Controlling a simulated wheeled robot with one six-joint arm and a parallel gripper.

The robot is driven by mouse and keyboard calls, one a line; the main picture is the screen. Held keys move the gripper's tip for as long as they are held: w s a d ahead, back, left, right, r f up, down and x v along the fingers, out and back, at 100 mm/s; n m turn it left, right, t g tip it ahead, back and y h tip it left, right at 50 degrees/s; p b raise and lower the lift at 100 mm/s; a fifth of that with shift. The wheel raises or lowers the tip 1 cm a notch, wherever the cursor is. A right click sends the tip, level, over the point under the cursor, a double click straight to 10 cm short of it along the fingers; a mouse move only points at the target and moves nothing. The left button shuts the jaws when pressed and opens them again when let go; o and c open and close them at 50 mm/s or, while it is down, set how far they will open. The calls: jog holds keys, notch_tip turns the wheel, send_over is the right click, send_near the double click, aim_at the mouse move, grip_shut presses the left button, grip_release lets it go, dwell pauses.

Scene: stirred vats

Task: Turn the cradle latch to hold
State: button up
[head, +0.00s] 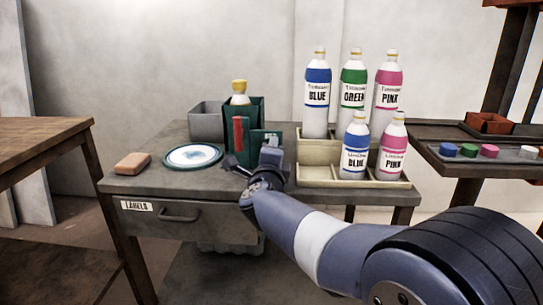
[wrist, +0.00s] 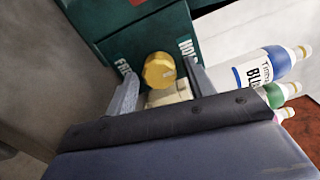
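The green cradle (head: 257,112) stands on the grey bench and holds a bottle with a yellow cap (head: 239,86). In the wrist view the cradle face (wrist: 150,42) carries a round yellow latch knob (wrist: 159,70), with a "FREE" label (wrist: 124,67) on its left and a "HOLD" label (wrist: 185,48) on its right. A small pale mark sits on the knob's right side. My gripper (wrist: 161,78) is open, one finger on each side of the knob; I cannot tell whether either touches it. In the head view my gripper (head: 252,158) is at the cradle's front and the knob is hidden.
A cream crate (head: 315,176) with blue, green and pink bottles stands close on the right. A white plate (head: 193,156), a brown block (head: 132,163) and a grey bin (head: 205,122) are on the left. A shelf with coloured caps (head: 468,150) is at far right.

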jog(key=s+p, duration=0.3)
jog(key=s, duration=0.7)
jog(key=shift+s+a, duration=0.2)
jog(key=shift+s, duration=0.2)
jog(key=w+b, duration=0.1)
jog(key=w, duration=0.4)
jog(key=w+b, duration=0.2)
jog(key=w, duration=0.4)
jog(key=shift+d, duration=0.2)
jog(key=shift+s, duration=0.15)
